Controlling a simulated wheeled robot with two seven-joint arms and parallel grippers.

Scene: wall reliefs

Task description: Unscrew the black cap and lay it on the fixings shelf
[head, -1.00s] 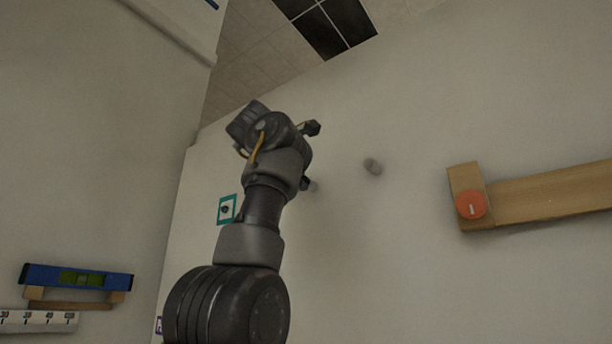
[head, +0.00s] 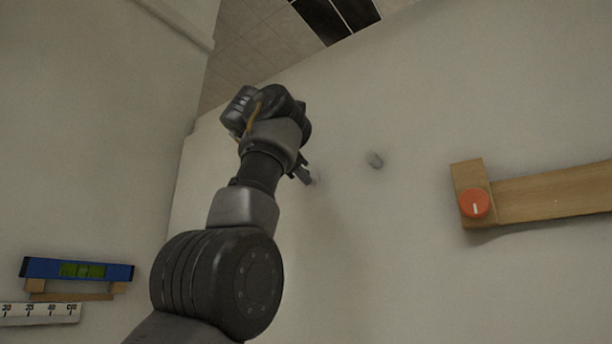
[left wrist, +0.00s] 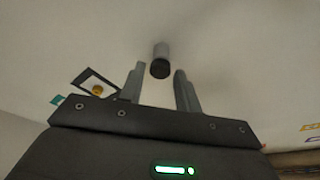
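In the left wrist view a grey cylinder (left wrist: 161,49) stands out from the pale wall with a dark round end, which looks like the black cap (left wrist: 160,69). My left gripper (left wrist: 158,72) is open, its two fingers on either side of the cap's line. The cap appears beyond or level with the fingertips; I see no contact. In the head view my left gripper (head: 303,173) is mostly hidden behind its own wrist, close to a faint grey piece on the wall. I cannot pick out the fixings shelf with certainty. My right gripper is not in view.
Further right is a wooden bar (head: 545,195) with an orange knob (head: 474,203). A blue spirit level (head: 78,270) rests at lower left. A dark frame with a yellow knob (left wrist: 97,90) is beside the gripper.

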